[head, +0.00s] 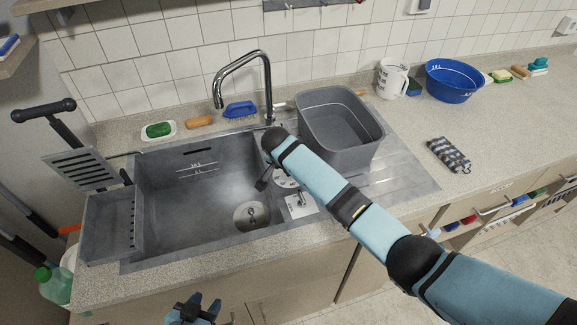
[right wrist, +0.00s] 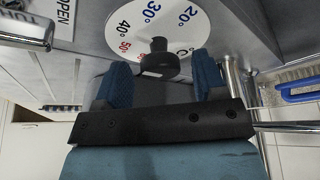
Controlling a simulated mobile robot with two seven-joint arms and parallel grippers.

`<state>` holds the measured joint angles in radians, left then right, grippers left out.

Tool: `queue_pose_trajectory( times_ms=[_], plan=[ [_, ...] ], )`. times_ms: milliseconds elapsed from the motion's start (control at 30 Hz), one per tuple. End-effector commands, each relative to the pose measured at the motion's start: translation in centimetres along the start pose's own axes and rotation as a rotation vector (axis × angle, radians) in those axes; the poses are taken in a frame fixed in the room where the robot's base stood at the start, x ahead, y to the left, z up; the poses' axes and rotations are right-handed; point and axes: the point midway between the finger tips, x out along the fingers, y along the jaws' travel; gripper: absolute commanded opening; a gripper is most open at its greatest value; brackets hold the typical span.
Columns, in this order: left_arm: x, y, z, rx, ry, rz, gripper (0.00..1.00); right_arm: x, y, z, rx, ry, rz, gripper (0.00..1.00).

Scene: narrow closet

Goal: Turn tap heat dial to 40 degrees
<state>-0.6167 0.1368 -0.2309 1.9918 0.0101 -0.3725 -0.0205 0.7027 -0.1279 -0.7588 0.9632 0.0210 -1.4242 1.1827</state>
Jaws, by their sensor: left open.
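The right gripper is open around the knob. In the head view the disc (head: 286,179) shows partly behind my right arm at the sink's right edge. My left gripper (head: 194,310) is open and empty, low in front of the counter.
The chrome tap (head: 267,85) rises behind the sink (head: 150,190). A grey tub (head: 340,155) stands right of the dial. A blue brush (head: 240,109) lies behind the sink. A blue basin (head: 458,82) and white jug (head: 391,78) stand farther right.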

Motion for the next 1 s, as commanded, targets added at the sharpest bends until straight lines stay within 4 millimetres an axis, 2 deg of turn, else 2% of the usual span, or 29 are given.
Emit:
queue_pose_trajectory(
  times_ms=[267,367,800,1000],
  plan=[
    [0.0,0.0,0.0,0.0,0.0,0.0,0.43,-0.6,-0.1,0.0,0.0,0.0,-0.002,0.65],
    [0.0,0.0,0.1,0.0,-0.001,0.0,0.43,-2.0,-0.1,0.0,0.0,0.001,-0.004,0.65],
    [0.4,0.0,0.7,-0.002,-0.003,0.001,0.43,-11.4,0.0,0.0,0.001,0.0,-0.004,0.65],
    [0.5,0.1,0.8,-0.002,-0.004,0.002,0.43,-13.5,0.0,0.0,0.0,0.0,-0.001,0.65]
  ],
)
